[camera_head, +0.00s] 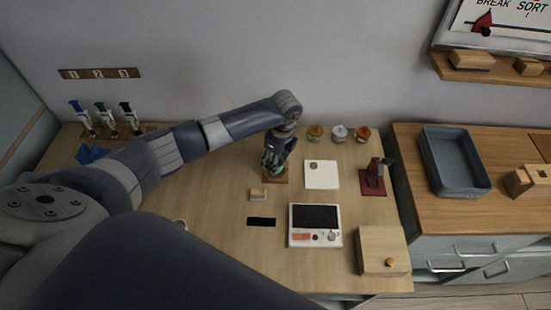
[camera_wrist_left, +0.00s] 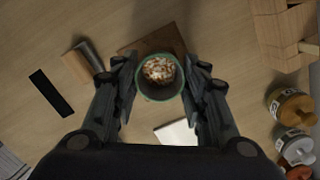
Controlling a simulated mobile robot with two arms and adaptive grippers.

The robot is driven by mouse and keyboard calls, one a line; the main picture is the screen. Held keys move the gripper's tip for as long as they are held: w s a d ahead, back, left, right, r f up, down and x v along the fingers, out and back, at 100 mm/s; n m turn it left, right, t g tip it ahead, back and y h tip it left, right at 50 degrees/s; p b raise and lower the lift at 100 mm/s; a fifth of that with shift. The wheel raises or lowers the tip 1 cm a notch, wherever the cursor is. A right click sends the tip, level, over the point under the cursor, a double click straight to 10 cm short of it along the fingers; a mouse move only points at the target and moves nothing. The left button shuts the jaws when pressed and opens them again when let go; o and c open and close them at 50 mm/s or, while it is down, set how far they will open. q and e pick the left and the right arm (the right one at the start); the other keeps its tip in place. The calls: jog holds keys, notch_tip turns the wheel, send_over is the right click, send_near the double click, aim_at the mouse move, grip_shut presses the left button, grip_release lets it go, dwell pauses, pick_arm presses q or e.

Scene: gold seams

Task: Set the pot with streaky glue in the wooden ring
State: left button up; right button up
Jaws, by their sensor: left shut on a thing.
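My left gripper (camera_head: 274,163) is shut on a small green-rimmed pot (camera_wrist_left: 160,89). The left wrist view shows my left gripper (camera_wrist_left: 160,74) with a finger on each side of the pot. The pot's contents are streaked orange-brown and white. A brown square wooden piece (camera_wrist_left: 160,37), probably the wooden ring, lies below and partly behind the pot. It also shows under the gripper in the head view (camera_head: 280,180). Any opening in it is hidden, and I cannot tell whether the pot touches it. My right gripper is not in view.
A white square pad (camera_head: 321,175) lies right of the gripper. Several lidded jars (camera_head: 339,133) stand behind it. A dark red stand (camera_head: 373,180), a white device with a dark screen (camera_head: 315,222) and a wooden box (camera_head: 383,250) are further right and nearer. A small block (camera_head: 258,194) lies close by.

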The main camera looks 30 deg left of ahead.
pick_arm(q)
jog(key=shift+f, duration=0.45)
dwell(0.4)
jog(key=shift+f+p, duration=0.3)
jog(key=shift+p, duration=0.05)
dwell(0.6)
jog(key=shift+f, duration=0.25)
dwell(0.6)
jog(key=o, duration=0.8)
jog(key=shift+r, duration=0.1)
jog(key=shift+d+r+p, duration=0.15)
jog(key=shift+r+p, duration=1.1)
jog(key=shift+p, duration=0.1)
jog(key=shift+d+r+p, duration=0.15)
jog(key=shift+r+p, duration=1.05)
jog(key=shift+p, duration=0.1)
